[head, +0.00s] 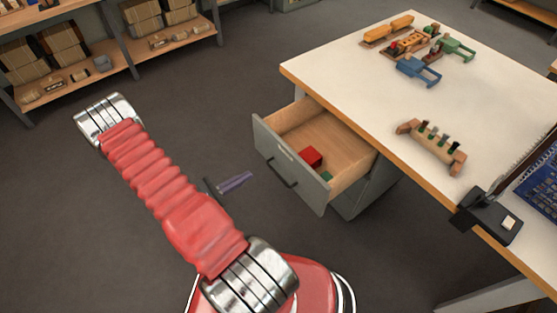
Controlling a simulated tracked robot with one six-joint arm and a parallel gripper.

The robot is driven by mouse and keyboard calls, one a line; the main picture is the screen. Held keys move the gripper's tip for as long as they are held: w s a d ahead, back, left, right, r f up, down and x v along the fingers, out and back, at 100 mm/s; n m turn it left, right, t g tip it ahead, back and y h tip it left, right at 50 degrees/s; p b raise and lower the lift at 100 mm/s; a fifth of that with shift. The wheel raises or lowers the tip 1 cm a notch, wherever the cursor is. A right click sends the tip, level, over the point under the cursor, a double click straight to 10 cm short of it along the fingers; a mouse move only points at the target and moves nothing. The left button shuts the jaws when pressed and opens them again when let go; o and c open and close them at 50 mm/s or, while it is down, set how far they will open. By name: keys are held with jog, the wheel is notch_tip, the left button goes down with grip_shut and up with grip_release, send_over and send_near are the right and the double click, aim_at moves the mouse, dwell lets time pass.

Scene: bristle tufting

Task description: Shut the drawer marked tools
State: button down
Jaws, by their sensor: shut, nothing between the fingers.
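An open drawer (286,166) with a grey front, a dark bar handle and wooden sides sticks out from the grey cabinet (366,192) under the workbench. A small pale label (285,154) sits on its front, too small to read. A red block (311,157) and a green piece (326,176) lie inside.
The white workbench top (375,85) holds an orange toy (389,29), blue and green clamp-like tools, a wooden rack (434,144) and a black device (490,215) at the near edge. Shelves with bundles (75,80) stand upper left.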

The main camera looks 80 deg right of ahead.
jog(key=shift+s+d+f+n+h, duration=0.15)
jog(key=shift+s+f+n+h, duration=0.2)
jog(key=shift+f, duration=0.35)
jog(key=shift+s, duration=0.1)
send_near(286, 156)
jog(key=x, duration=0.4)
jog(key=shift+s+r, duration=0.15)
jog(key=shift+x, duration=1.15)
jog(key=shift+d, duration=0.2)
